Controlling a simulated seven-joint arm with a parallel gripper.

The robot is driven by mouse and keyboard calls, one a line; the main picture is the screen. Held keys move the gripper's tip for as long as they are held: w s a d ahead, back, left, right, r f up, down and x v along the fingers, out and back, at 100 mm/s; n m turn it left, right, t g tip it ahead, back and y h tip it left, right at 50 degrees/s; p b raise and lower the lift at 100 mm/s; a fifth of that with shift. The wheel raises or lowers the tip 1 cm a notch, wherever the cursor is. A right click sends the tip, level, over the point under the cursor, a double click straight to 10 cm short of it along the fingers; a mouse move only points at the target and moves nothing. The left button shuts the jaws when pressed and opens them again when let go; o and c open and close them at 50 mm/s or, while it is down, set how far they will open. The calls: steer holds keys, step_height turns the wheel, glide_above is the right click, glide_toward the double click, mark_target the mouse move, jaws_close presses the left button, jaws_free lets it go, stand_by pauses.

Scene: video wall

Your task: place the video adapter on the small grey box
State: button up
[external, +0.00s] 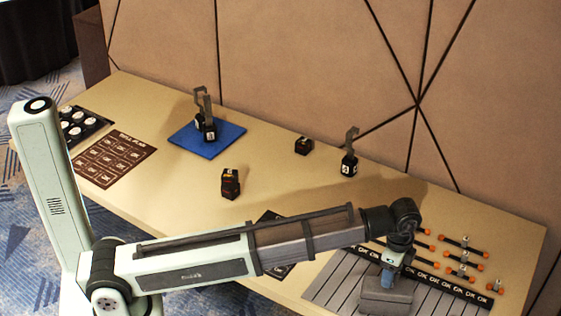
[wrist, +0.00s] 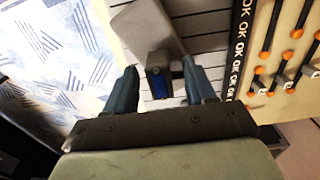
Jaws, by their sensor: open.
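The small grey box (external: 386,297) sits on the grey striped mat at the table's front right; it also shows in the wrist view (wrist: 143,32). A small dark block with a blue face, which looks like the video adapter (wrist: 158,84), is between my fingers at the box's near edge. I cannot tell whether it rests on the box. My gripper (external: 388,275) points down right over the box. In the wrist view its blue-grey fingers (wrist: 160,69) are open, one on each side of the adapter, with gaps visible. The adapter is not clear in the external view.
Several orange-ended pieces (external: 463,258) lie right of the mat, beyond a black OK strip (external: 428,272). A wall panel closes off the back.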

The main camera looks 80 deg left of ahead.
step_height(320, 180, up, 12)
steer(key=shift+r, duration=0.15)
stand_by(0.5)
steer(key=w+d+f+m+t+h, duration=0.2)
steer(key=d+f+m+t+h, duration=0.15)
steer(key=d+f, duration=2.55)
steer(key=s+a+f+n+g+y, duration=0.35)
steer(key=s+a+f+n, duration=0.25)
steer(key=s+a+f, duration=1.7)
steer(key=s+a+f+n+g, duration=0.2)
steer(key=s+a, duration=0.1)
steer(key=s, duration=0.6)
steer(key=s+a+f+n+g, duration=0.2)
steer(key=s+a+f, duration=0.1)
steer(key=s, duration=0.6)
steer(key=s+a+f+n+g, duration=0.2)
steer(key=s+a, duration=0.3)
steer(key=s, duration=0.4)
steer(key=shift+s+f+g, duration=0.25)
steer(key=shift+s+g, duration=0.05)
steer(key=shift+s, duration=0.1)
